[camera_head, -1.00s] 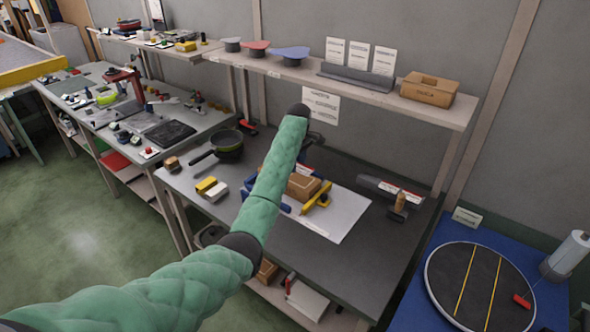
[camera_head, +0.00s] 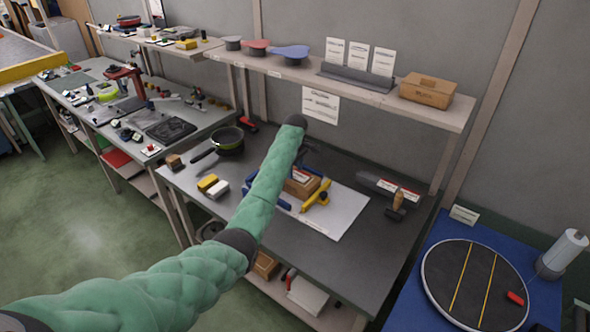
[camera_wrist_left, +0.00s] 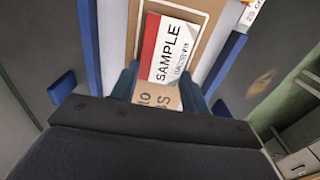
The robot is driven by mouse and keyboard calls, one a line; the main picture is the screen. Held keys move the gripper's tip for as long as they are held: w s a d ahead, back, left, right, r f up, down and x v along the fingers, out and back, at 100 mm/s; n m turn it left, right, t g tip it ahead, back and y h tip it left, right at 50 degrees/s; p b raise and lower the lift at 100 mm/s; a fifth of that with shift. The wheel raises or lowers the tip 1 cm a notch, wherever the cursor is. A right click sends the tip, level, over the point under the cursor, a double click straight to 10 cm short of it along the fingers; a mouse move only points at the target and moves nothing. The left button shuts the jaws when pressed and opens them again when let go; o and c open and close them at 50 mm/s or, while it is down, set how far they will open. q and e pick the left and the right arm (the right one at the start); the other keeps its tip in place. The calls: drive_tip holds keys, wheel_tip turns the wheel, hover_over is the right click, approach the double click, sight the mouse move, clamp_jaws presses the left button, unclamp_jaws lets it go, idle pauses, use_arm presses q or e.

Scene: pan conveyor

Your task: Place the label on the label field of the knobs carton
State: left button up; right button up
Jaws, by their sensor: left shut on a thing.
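My left gripper (camera_wrist_left: 158,88) is shut on the label (camera_wrist_left: 170,48), a white card with a red band and the word SAMPLE. The brown knobs carton (camera_wrist_left: 160,97) lies below it, with part of its printed name showing between the fingers. The label lies over the carton's outlined label field (camera_wrist_left: 207,18); whether it touches cannot be told. In the head view, the carton (camera_head: 302,188) sits on a white sheet between blue and yellow holders, and my left arm hides part of this area. My right gripper is not in view.
A yellow clamp (camera_head: 316,196) stands beside the carton. A pan (camera_head: 228,140) and yellow and white blocks (camera_head: 208,183) lie left on the bench. A wooden-handled tool (camera_head: 397,203) and label holder (camera_head: 388,186) stand right. A shelf (camera_head: 350,88) runs above; a round turntable (camera_head: 470,285) is at right.

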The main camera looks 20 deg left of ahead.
use_arm(q)
drive_tip(key=shift+s+f, duration=0.15)
drive_tip(key=shift+f, duration=0.2)
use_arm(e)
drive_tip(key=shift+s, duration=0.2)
